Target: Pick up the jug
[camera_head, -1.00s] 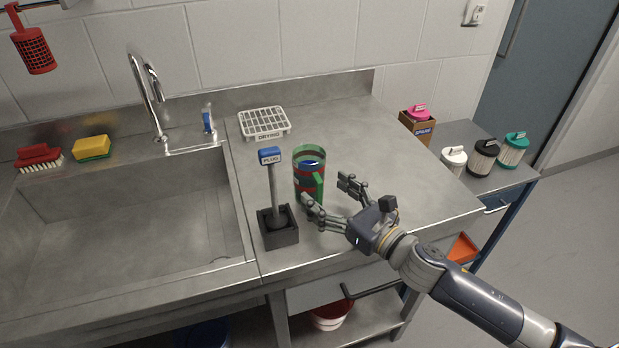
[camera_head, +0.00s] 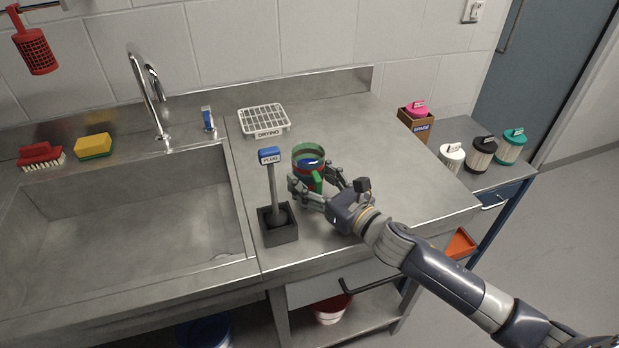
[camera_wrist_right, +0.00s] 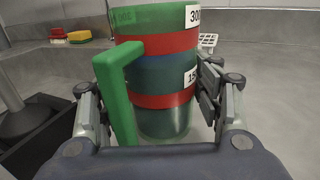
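The jug (camera_head: 302,164) is green with red and blue bands and a green handle. It stands upright on the steel counter, just right of the plug. In the right wrist view the jug (camera_wrist_right: 165,75) fills the middle, with its handle towards the camera and white number labels at its right edge. My right gripper (camera_head: 314,188) is open around the jug, with fingers on both sides. In the right wrist view the left finger is just outside the handle and the right fingers are very close to the jug's wall; contact is unclear. My left gripper is out of view.
The plug (camera_head: 272,195) stands upright in a dark block (camera_head: 278,232) close to the left fingers. A white drying rack (camera_head: 264,121) lies behind. The sink (camera_head: 120,215) is at left. Lidded containers (camera_head: 481,155) stand on a side table at right. The counter right of the jug is clear.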

